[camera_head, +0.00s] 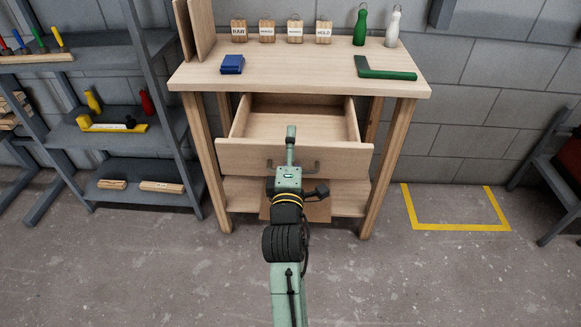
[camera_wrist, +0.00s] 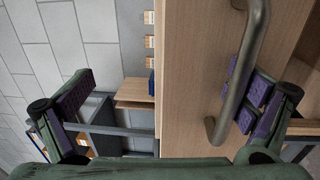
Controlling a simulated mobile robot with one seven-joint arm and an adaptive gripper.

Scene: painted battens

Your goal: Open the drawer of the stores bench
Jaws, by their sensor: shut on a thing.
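The stores bench (camera_head: 300,72) is a light wooden bench against the grey wall. Its drawer (camera_head: 340,156) stands well out of the bench, and its visible inside is empty. The dark metal bar handle (camera_head: 316,167) is on the drawer front; in the wrist view the handle (camera_wrist: 256,35) runs down the right side, in front of the wooden drawer front (camera_wrist: 190,70). Purple finger pads show at both sides of the wrist view, with the bar against the right ones. The gripper partly hides the handle in the head view.
On the bench top are labelled wooden blocks (camera_head: 295,32), a blue block (camera_head: 232,64), a green L-shaped tool (camera_head: 385,70) and two bottles. A grey shelf rack (camera_head: 130,140) stands close on the left. Floor with a yellow outline (camera_head: 460,227) is clear on the right.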

